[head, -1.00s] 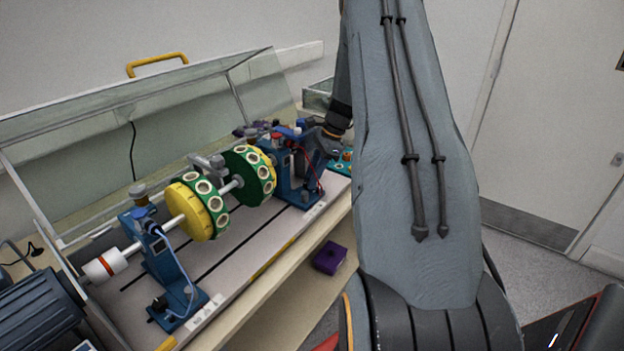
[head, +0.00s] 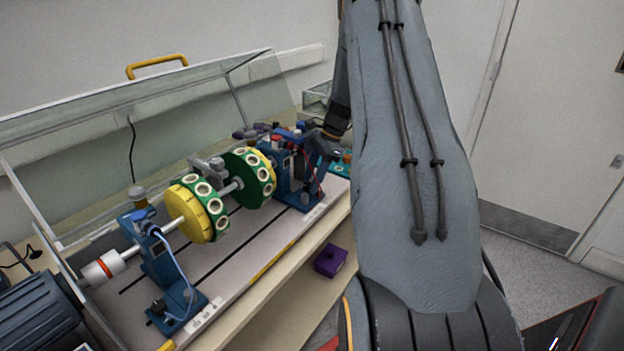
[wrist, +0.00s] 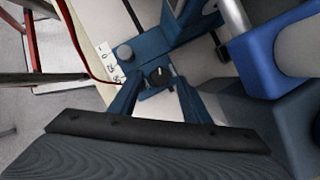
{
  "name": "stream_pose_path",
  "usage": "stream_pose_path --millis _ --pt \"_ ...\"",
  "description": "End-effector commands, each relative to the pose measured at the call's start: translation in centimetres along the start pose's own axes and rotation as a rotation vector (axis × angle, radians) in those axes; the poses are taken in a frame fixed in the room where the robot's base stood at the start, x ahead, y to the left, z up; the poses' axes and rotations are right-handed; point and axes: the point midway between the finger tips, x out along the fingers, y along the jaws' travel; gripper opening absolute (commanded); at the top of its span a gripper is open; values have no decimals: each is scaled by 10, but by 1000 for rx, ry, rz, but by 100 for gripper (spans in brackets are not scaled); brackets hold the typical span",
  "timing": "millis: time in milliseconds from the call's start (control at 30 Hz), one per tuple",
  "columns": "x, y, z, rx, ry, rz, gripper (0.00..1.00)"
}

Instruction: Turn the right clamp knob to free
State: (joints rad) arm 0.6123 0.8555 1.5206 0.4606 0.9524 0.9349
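The right clamp knob (wrist: 160,74) is small and black with a white pointer mark, set on the blue foot of the right bearing stand (wrist: 188,28). In the wrist view my gripper (wrist: 158,82) has its two dark blue fingers spread, one on each side of the knob, with a visible gap around it. Whether a finger touches the knob I cannot tell. In the head view the right bearing stand (head: 284,172) is at the far end of the shaft, with my gripper (head: 317,172) beside its right side; the knob is hidden there.
A yellow and green disc (head: 197,210) and a second disc (head: 248,177) sit on the shaft. The left bearing stand (head: 160,262) and motor (head: 40,312) are nearer. A tilted clear cover (head: 100,140) stands behind. A purple block (head: 331,260) lies on the lower shelf.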

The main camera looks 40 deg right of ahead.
Motion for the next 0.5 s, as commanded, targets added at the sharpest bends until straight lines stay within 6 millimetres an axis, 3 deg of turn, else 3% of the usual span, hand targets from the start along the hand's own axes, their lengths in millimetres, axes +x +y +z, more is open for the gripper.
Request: stream_pose_path --millis 233,500 --pt "-9 -1 -1 0 1 -3 43" --pt "-52 -1 -1 -1 1 -4 43"
